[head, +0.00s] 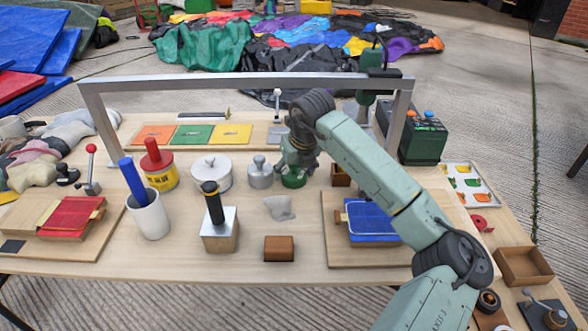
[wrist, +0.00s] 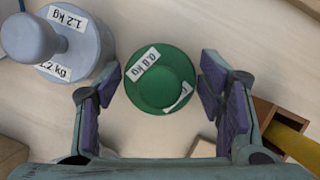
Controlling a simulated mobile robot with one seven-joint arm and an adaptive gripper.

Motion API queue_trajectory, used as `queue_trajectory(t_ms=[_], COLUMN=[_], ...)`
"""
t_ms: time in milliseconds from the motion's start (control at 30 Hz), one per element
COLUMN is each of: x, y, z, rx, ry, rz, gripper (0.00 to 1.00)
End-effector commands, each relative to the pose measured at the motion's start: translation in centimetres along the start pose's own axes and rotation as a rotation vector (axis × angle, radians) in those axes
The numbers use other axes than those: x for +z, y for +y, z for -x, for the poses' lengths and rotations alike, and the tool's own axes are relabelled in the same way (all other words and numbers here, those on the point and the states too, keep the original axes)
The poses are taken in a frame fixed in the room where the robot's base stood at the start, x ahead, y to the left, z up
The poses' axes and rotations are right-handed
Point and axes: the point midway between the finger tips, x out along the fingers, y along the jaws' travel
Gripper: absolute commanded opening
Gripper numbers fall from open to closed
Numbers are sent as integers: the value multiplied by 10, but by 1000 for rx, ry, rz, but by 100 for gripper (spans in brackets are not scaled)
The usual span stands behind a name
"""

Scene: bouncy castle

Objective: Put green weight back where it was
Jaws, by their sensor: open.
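The green weight (wrist: 161,79) stands on the wooden table, seen from above in the wrist view, with white labels that seem to read 0.8 kg. It also shows in the head view (head: 293,180), partly hidden under my gripper (head: 298,165). In the wrist view my gripper (wrist: 162,95) is open, with one purple-padded finger on each side of the weight. Gaps show between the pads and the weight. The grey 1.2 kg weight (wrist: 75,45) stands just left of the left finger, and it also shows in the head view (head: 260,172).
A small wooden box (wrist: 265,110) is close to the right finger. A metal frame (head: 250,82) spans the table. Coloured panels (head: 192,135) lie behind.

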Motion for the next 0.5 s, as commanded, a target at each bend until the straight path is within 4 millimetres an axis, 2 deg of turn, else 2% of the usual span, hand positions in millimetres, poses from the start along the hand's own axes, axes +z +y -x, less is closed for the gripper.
queue_trajectory(t_ms=[167, 500], x=[1, 0], y=[-1, 0], z=[19, 91], rx=[-3, -4], ry=[-2, -2], rz=[0, 1], gripper=[62, 62])
